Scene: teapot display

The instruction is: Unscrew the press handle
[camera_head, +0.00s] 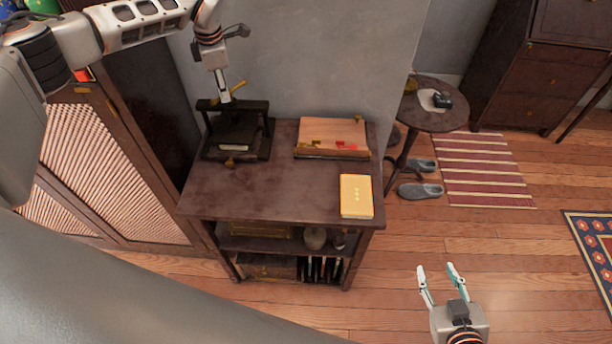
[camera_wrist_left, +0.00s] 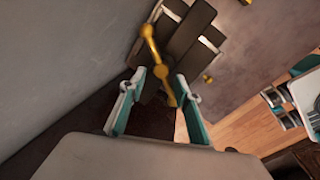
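The dark book press (camera_head: 262,140) stands at the back left of the small table. Its brass handle (camera_head: 239,86) sits on top of the press; in the left wrist view the handle (camera_wrist_left: 160,70) shows as a bar with knobbed ends. My left gripper (camera_head: 224,98) points down just above the press, at the handle. In the left wrist view my left gripper (camera_wrist_left: 158,80) is open, and the handle's near end shows between its fingers with gaps at both sides. How deep the handle sits between them is unclear. My right gripper (camera_head: 437,267) is open and empty over the floor.
The table (camera_head: 255,195) also carries a slanted wooden board (camera_head: 332,133) with small red and brass items and a yellow book (camera_head: 356,196). A cabinet (camera_head: 120,160) stands close on the left and a wall behind. A round side table (camera_head: 430,118) stands at right.

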